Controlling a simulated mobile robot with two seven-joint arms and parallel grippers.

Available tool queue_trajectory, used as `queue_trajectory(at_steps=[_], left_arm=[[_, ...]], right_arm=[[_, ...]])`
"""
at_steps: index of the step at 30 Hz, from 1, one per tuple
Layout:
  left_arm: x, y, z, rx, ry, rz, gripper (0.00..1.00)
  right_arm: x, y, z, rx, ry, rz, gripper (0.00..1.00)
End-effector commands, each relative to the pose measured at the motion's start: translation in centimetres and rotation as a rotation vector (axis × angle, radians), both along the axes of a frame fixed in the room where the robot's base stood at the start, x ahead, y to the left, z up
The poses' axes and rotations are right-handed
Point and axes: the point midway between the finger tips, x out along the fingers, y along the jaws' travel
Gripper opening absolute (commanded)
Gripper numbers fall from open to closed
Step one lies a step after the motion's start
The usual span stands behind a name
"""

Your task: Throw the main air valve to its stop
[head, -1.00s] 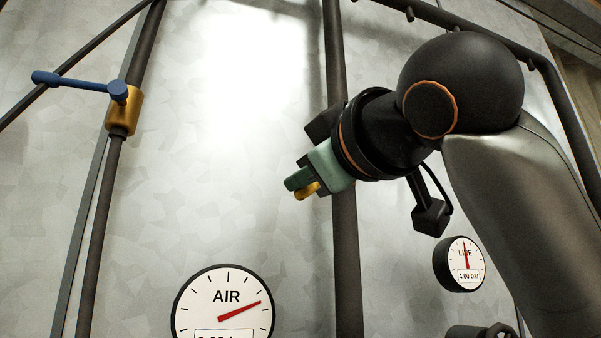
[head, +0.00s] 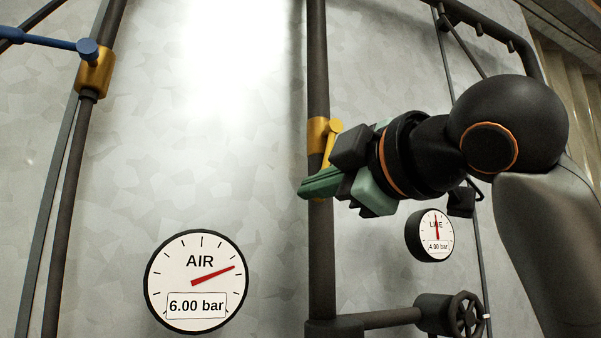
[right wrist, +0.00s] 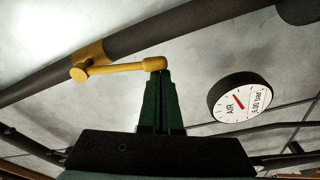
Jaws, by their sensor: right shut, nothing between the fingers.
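A yellow valve (head: 317,133) sits on the dark middle pipe in the head view. Its lever (head: 328,148) hangs down from the hub and is partly hidden behind my right gripper. My right gripper (head: 305,190) has its green fingers shut and empty, in front of the pipe just below the valve body. In the right wrist view the yellow lever (right wrist: 120,68) reaches from the hub to a knob right at the tips of the shut fingers (right wrist: 162,78). Whether they touch, I cannot tell. My left gripper is not in view.
A second valve (head: 94,72) with a blue lever (head: 45,41) is on the left pipe. The AIR gauge (head: 196,282) reads 6.00 bar; the LINE gauge (head: 435,235) reads 4.00 bar. A handwheel (head: 467,316) stands low on the right.

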Motion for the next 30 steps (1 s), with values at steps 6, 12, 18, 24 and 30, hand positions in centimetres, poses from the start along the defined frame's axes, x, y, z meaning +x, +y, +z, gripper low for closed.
queue_trajectory(at_steps=[6,12,18,24,30], left_arm=[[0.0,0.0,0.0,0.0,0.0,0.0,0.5],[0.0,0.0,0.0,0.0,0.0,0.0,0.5],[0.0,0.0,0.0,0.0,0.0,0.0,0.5],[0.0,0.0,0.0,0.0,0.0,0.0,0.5],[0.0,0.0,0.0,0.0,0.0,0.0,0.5]], right_arm=[[0.4,-1.3,-0.4,0.003,0.001,-0.001,0.0],[0.6,-1.9,-0.6,0.002,0.0,0.0,0.0],[0.7,-2.1,-0.6,0.002,0.0,0.0,0.0],[0.7,-2.2,-0.6,0.003,0.0,0.0,0.0],[0.7,-2.2,-0.6,0.003,0.001,-0.001,0.0]])
